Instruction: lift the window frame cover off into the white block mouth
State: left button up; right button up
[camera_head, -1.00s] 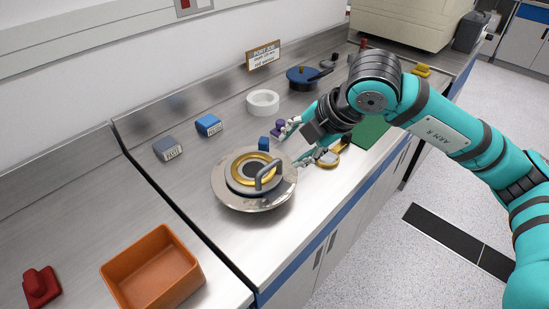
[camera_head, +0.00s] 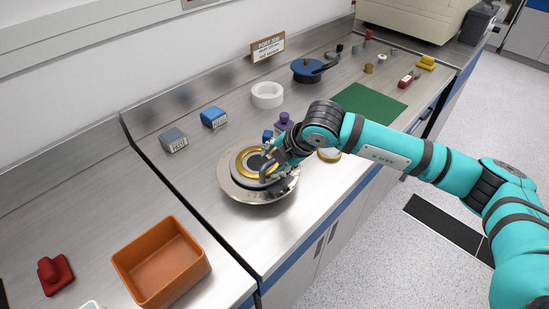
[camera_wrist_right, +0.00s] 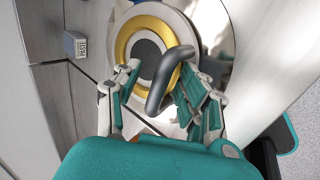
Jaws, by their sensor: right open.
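The round cover (camera_head: 243,163) has a gold ring, a dark centre and a grey bar handle. It sits on a wide, shiny steel disc (camera_head: 235,187) on the bench. In the right wrist view the gold ring (camera_wrist_right: 124,45) and the grey handle (camera_wrist_right: 157,88) show large. My right gripper (camera_head: 268,163) is over the cover's right side. In the wrist view its open fingers (camera_wrist_right: 162,74) stand on either side of the handle; contact is unclear. A white ring-shaped block (camera_head: 267,95) with a round opening stands farther back. My left gripper is out of view.
A grey block (camera_head: 173,141), a blue block (camera_head: 214,117) and a purple knobbed piece (camera_head: 284,121) stand near the disc. An orange bin (camera_head: 162,262) and a red piece (camera_head: 55,275) are front left. A blue lidded pan (camera_head: 308,70) and a green mat (camera_head: 369,104) lie farther back.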

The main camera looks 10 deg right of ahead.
grip_shut()
dwell(0.4)
jog(key=shift+r, duration=0.1)
dwell(0.5)
jog(key=shift+w+r, duration=0.1)
jog(key=shift+r, duration=0.25)
jog(key=shift+r+p, duration=0.55)
jog(key=shift+r, duration=0.3)
jog(key=shift+r+p, duration=1.15)
jog(key=shift+r, duration=1.75)
